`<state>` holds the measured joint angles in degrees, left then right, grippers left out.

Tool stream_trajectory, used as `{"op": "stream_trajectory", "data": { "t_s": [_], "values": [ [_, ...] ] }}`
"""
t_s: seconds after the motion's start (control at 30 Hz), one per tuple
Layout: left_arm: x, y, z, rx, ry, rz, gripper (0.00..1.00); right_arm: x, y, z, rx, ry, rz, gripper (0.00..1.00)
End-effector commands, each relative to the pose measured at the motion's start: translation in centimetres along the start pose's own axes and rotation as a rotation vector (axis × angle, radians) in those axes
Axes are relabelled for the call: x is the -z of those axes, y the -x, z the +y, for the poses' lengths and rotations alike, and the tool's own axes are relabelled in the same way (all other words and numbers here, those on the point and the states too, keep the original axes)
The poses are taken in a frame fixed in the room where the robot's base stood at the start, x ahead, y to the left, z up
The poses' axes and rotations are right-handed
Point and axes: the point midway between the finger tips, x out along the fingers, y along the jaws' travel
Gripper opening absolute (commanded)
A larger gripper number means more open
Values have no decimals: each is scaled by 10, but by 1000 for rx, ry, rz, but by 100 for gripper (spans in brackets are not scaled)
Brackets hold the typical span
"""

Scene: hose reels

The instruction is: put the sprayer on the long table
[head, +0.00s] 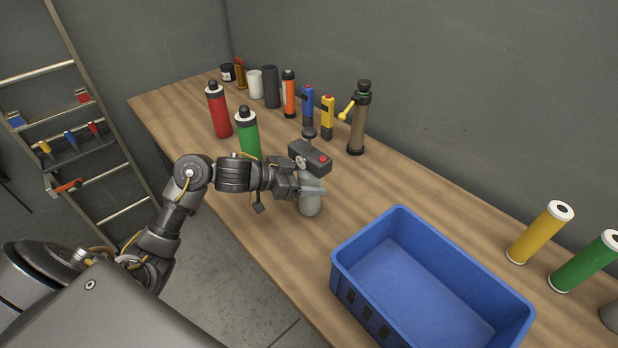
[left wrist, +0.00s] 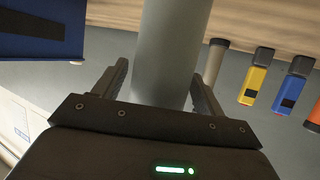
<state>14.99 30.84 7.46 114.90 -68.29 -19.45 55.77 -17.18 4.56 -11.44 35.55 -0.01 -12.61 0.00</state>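The sprayer (head: 309,204) is a pale grey bottle, with a dark head and a pump knob above it, over the long table (head: 262,240) in the head view. In the left wrist view its grey body (left wrist: 172,50) stands between the fingers. My left gripper (head: 313,190) is around the bottle, one finger on each side. A narrow gap seems to show beside the left finger in the left wrist view (left wrist: 158,72), so firm contact is unclear. I cannot tell whether the bottle's base touches the tabletop. My right gripper is not in view.
A blue bin (head: 342,268) stands to the right. A red bottle (head: 218,112), a green bottle (head: 249,135) and several tools stand farther back, with a brown pump cylinder (head: 357,128) behind the sprayer. Yellow (head: 535,238) and green tubes (head: 585,265) stand at right. Bare wood lies between.

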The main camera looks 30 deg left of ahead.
Motion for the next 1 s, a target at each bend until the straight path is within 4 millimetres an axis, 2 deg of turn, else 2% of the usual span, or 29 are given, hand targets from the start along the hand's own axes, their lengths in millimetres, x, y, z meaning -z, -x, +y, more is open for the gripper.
{"op": "stream_trajectory", "data": {
  "t_s": [0.33,0.43,0.57,0.8,1.0],
  "values": [
    [2,1,0,1,0,1,77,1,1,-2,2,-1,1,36],
    [2,8,-1,2,-1,-1,77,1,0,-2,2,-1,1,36],
    [1,30,0,2,-5,-3,77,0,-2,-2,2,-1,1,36],
    [0,81,0,3,-3,-6,77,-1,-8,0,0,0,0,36],
    [1,110,0,1,0,-2,77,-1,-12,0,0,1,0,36]
  ]
}}
